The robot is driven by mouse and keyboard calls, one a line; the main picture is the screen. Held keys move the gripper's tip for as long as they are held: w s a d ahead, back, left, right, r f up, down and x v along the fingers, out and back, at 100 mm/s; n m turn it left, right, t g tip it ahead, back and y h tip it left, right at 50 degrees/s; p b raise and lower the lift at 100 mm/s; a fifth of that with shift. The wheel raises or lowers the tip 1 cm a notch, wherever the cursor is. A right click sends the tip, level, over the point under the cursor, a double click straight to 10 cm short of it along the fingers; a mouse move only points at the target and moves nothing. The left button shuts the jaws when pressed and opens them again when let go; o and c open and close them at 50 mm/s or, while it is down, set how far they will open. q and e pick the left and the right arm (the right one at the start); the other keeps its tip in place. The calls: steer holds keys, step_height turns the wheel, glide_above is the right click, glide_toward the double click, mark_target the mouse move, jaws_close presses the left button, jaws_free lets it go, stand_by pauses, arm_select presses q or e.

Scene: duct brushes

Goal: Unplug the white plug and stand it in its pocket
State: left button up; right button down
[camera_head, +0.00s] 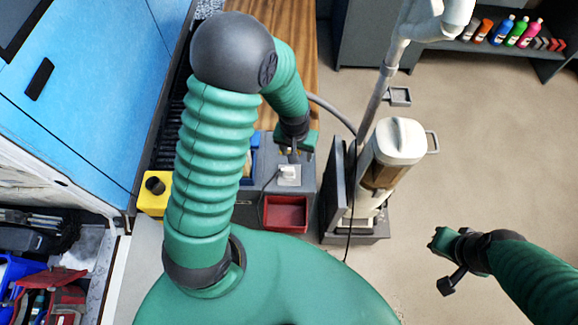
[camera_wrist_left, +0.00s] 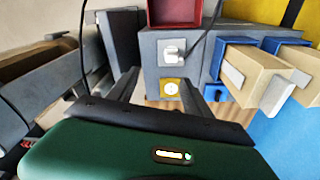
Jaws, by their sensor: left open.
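The white plug (camera_head: 289,172) sits in a socket on the grey box (camera_head: 250,208). In the left wrist view the plug (camera_wrist_left: 174,52) is on a white plate, with a dark cord running from it up to the right. A red open-topped pocket (camera_head: 285,213) is on the box's near side; its edge shows in the wrist view (camera_wrist_left: 175,22). My left gripper (camera_head: 297,145) is just beyond the plug in the head view. Its fingers (camera_wrist_left: 169,82) are apart and empty, not touching the plug. My right gripper (camera_head: 441,240) hangs over the floor; its jaw state is unclear.
Blue pockets (camera_wrist_left: 226,52) holding tan-and-white blocks (camera_wrist_left: 258,76) stand beside the plug. A yellow square (camera_wrist_left: 172,88) lies by the socket. A white upright machine (camera_head: 398,142) with a hose stands right of the box.

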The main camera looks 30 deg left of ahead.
arm_select(q)
steer(key=n+g+p, duration=0.1)
steer(key=n+p, duration=0.1)
steer(key=p, duration=0.1)
glide_above(289, 169)
step_height(289, 169, down, 6)
steer(key=shift+n, duration=0.5)
steer(key=f, duration=0.2)
steer(key=f+p, duration=0.1)
steer(key=f, duration=0.1)
steer(key=shift+w, duration=0.25)
arm_select(e)
steer(key=w+v, duration=0.1)
steer(key=v, duration=0.5)
arm_select(q)
steer(key=shift+s+f, duration=0.1)
steer(key=shift+f, duration=0.1)
steer(key=shift+s+d, duration=0.1)
steer(key=shift+f+b, duration=0.45)
steer(key=shift+f, duration=0.05)
step_height(289, 169, down, 8)
steer(key=b, duration=0.6)
steer(key=shift+f, duration=0.1)
arm_select(e)
steer(key=s+x, duration=0.1)
steer(key=x, duration=0.6)
steer(key=shift+d+f, duration=0.15)
steer(key=shift+f, duration=0.1)
